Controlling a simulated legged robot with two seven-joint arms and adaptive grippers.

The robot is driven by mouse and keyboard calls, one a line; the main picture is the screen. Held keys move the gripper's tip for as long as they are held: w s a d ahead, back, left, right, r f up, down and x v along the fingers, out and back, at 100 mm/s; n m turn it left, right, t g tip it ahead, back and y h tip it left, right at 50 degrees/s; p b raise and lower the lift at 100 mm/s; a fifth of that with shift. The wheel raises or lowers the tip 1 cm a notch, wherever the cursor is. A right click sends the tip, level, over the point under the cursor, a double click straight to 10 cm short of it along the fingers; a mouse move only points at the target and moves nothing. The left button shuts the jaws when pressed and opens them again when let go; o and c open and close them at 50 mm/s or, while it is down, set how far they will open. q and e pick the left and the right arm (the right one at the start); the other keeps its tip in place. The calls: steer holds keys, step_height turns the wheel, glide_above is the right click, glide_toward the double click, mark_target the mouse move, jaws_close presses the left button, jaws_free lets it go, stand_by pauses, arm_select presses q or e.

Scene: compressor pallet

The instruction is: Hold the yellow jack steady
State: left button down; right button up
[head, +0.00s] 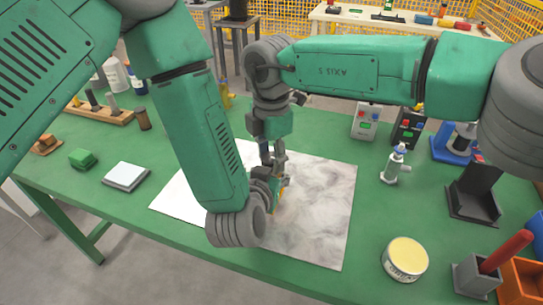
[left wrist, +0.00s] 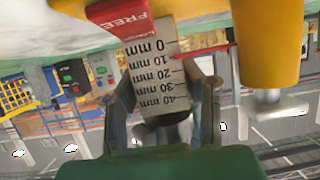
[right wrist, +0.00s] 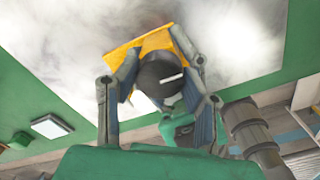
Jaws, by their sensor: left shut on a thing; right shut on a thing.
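The yellow jack (head: 280,197) stands on the grey-white mat, mostly hidden by my arms and grippers in the head view. My right gripper (head: 272,160) reaches down from above. In the right wrist view, its fingers (right wrist: 150,60) are closed around a black knob (right wrist: 160,75) with a white mark, over a yellow plate (right wrist: 125,55). My left gripper (head: 274,188) comes in from the side. In the left wrist view, its fingers (left wrist: 163,92) flank a millimetre scale and dark round part; the yellow body (left wrist: 270,40) and red FREE label (left wrist: 122,17) show upside down.
The mat (head: 325,215) lies on a green table (head: 75,185). A round tin (head: 405,259), a small valve-like fitting (head: 395,165) and a grey holder (head: 477,275) with a red handle stand to the right. A white-topped pad (head: 126,176) and green block (head: 82,158) lie to the left.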

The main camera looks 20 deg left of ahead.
mark_target(269, 157)
arm_select(q)
steer(key=shift+d, duration=0.4)
arm_select(e)
steer(key=shift+s+a, duration=0.2)
steer(key=shift+a, duration=0.15)
steer(key=o, duration=1.2)
steer(key=shift+c, duration=0.2)
arm_select(q)
steer(key=shift+a, duration=0.2)
arm_select(e)
steer(key=shift+w+d, duration=0.1)
steer(key=shift+w, duration=0.05)
arm_select(q)
steer(key=shift+a, duration=0.1)
arm_select(e)
steer(key=shift+w+r, duration=0.1)
steer(key=shift+r, duration=0.2)
step_height(269, 157, up, 11)
arm_select(q)
steer(key=c, duration=1)
jaws_free()
